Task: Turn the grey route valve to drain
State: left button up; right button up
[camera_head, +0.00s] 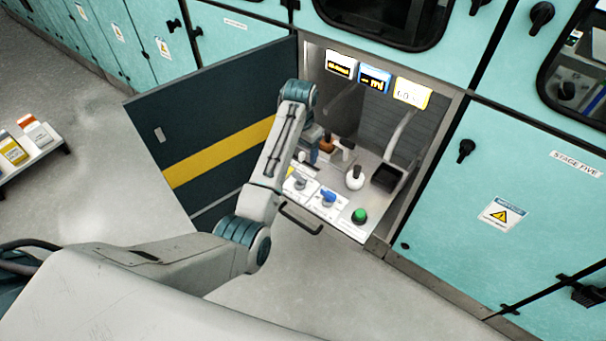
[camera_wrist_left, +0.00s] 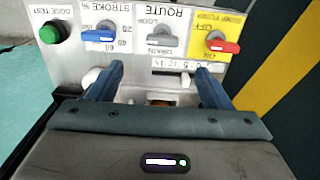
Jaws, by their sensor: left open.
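The grey route valve (camera_wrist_left: 162,37) is a small lever knob on a white plate marked ROUTE, with LOOP and DRAIN labels that appear upside down in the left wrist view. Its lever lies roughly crosswise there; I cannot tell its exact setting. In the head view the grey valve (camera_head: 300,182) sits on the front panel of the open cabinet, beside my arm. My left gripper (camera_wrist_left: 160,71) is open and empty, its two blue fingers apart, with the valve beyond and between the fingertips. In the head view the gripper (camera_head: 309,135) is partly hidden by my arm. My right gripper is out of view.
A blue stroke knob (camera_wrist_left: 105,33), a green dose-test button (camera_wrist_left: 52,32) and a red lever (camera_wrist_left: 222,44) flank the valve. The open dark door (camera_head: 225,105) stands left.

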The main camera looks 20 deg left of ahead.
aim_at(300, 175)
pick_arm(q)
notch_tip(300, 175, down, 9)
jog(key=shift+a+f+p, duration=0.15)
jog(key=shift+f+p, duration=0.05)
jog(key=shift+p, duration=0.6)
jog(key=shift+a+f, duration=0.1)
jog(key=shift+f, duration=0.65)
jog(key=shift+c, duration=0.8)
jog(key=c, duration=0.8)
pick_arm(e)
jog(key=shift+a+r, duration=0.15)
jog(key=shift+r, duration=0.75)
